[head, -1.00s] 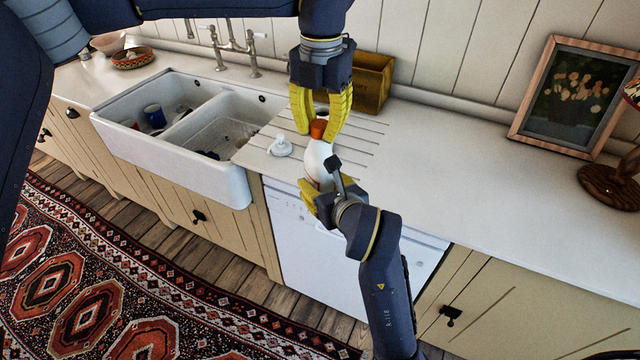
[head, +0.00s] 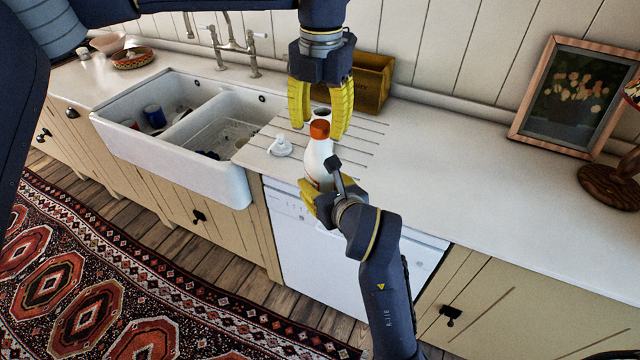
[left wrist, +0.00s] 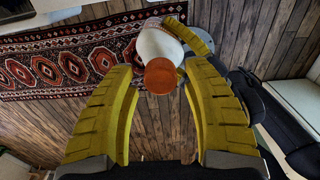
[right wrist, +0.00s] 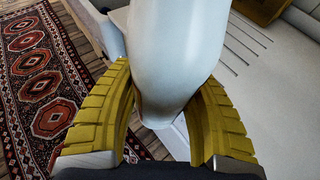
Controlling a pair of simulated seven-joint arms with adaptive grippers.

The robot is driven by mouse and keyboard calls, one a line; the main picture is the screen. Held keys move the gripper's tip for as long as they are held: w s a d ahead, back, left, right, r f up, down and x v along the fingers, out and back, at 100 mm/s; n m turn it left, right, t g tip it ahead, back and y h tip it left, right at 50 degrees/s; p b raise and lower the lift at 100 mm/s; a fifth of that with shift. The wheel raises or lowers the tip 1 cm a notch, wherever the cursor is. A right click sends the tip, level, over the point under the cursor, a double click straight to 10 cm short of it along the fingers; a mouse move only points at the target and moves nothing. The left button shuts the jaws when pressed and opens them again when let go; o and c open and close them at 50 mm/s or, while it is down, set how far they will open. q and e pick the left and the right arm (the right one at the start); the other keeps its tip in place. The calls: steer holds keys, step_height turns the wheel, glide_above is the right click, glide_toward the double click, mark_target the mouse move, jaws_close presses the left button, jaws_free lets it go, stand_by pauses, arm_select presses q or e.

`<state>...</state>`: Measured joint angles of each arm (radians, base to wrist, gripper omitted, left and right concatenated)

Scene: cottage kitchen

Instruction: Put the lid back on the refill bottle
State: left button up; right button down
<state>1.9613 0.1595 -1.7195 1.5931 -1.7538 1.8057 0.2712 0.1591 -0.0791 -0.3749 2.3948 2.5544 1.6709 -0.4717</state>
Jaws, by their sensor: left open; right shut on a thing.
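The refill bottle (head: 318,160) is white and stands about upright in front of the counter edge. The orange lid (head: 320,129) sits on its top; whether it is screwed tight I cannot tell. My right gripper (head: 322,190) is shut on the bottle's body; the right wrist view shows the bottle (right wrist: 178,50) between both fingers. My left gripper (head: 318,133) is open just above the bottle, fingers spread either side of the lid. In the left wrist view the lid (left wrist: 160,76) lies between the fingers, with gaps at both sides, and covers the bottle's neck.
An open-topped container (head: 321,113) stands behind the lid, partly hidden by the left fingers. A white pump top (head: 280,146) lies on the counter beside the double sink (head: 180,150). A wooden box (head: 372,82) is behind.

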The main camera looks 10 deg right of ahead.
arm_select(q)
step_height(320, 180, up, 11)
stand_by(0.5)
steer(key=shift+d, duration=0.1)
